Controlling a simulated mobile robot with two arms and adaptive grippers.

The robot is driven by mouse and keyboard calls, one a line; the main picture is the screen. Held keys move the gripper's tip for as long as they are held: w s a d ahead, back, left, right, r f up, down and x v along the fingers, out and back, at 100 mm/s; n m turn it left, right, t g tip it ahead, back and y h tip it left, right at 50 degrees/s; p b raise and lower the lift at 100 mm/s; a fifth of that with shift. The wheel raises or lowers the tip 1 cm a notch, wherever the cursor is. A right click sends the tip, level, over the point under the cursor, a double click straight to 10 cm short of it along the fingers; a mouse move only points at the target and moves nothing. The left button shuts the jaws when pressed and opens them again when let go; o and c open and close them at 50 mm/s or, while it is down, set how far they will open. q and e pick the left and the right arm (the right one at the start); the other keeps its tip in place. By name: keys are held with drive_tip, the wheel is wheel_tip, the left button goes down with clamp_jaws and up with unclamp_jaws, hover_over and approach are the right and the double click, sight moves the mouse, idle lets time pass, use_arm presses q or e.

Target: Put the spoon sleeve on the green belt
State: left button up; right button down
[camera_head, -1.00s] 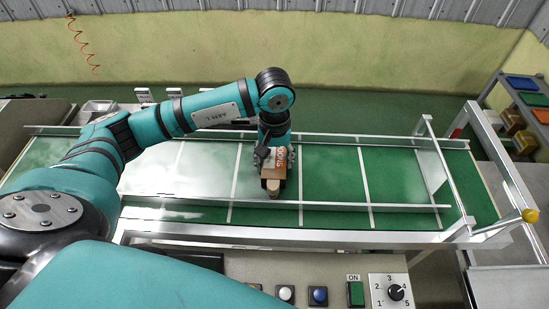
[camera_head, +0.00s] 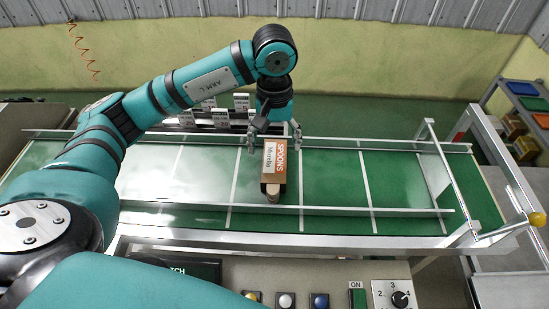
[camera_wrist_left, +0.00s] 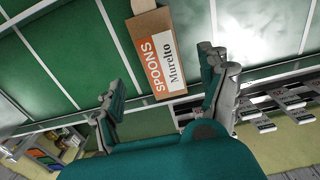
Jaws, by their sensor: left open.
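The spoon sleeve (camera_head: 274,163) is a brown carton with an orange and white label reading "SPOONS". It lies on the green belt (camera_head: 330,170), between two white cross lines, with a rounded pale end sticking out toward the near rail. It also shows in the left wrist view (camera_wrist_left: 160,55), just beyond the fingers. My left gripper (camera_head: 275,142) is open, above and behind the sleeve's far end, fingers spread to either side and apart from it; it also shows in the left wrist view (camera_wrist_left: 167,85). My right gripper is not in view.
Metal rails (camera_head: 350,208) run along both long sides of the belt. Several white labelled holders (camera_head: 220,118) stand behind the far rail. A control panel with buttons and a dial (camera_head: 398,298) is in front. The belt right of the sleeve is clear.

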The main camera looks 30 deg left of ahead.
sight(274, 161)
use_arm(q)
drive_tip(key=shift+r, duration=1.95)
